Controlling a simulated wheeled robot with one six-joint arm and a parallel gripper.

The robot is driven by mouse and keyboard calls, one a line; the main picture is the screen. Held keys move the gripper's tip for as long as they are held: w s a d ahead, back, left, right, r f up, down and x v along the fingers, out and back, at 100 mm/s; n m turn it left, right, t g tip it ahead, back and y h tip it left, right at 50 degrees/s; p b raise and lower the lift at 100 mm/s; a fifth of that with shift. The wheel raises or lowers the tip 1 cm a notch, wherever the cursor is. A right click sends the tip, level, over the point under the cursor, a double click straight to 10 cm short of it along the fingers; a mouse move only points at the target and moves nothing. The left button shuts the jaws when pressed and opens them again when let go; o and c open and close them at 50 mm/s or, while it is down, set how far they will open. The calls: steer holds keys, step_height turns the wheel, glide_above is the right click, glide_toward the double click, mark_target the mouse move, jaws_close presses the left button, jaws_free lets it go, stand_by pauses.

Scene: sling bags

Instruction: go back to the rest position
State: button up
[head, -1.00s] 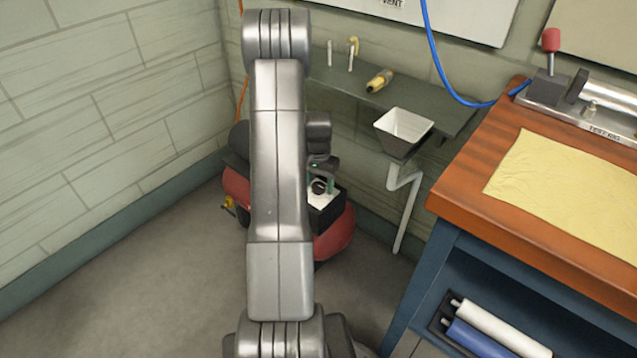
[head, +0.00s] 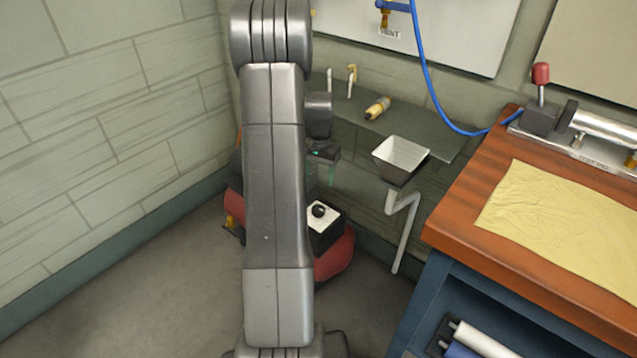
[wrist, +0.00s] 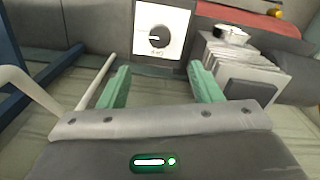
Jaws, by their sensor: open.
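My gripper (head: 325,172) shows in the head view just right of my arm, in the air above a black box on a red machine. Its two green fingers (wrist: 160,78) show in the wrist view, spread apart with nothing between them. The white panel (head: 322,218) on top of the box carries a round black knob (head: 319,211). The panel also shows in the wrist view (wrist: 172,22), beyond the fingers and apart from them. My arm hides part of the red machine (head: 335,258).
A dark wall shelf (head: 440,140) holds a yellow-handled tool (head: 377,108), with a pale square funnel (head: 402,155) and white bent pipe (head: 402,225) at its front. A wooden bench (head: 455,210) with a yellow cloth (head: 555,215) stands right. Floor at left is clear.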

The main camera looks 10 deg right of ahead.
mark_target(318, 208)
steer(key=shift+r, duration=0.35)
step_height(318, 208, down, 14)
steer(key=b, duration=0.3)
steer(key=shift+r, duration=0.1)
stand_by(0.6)
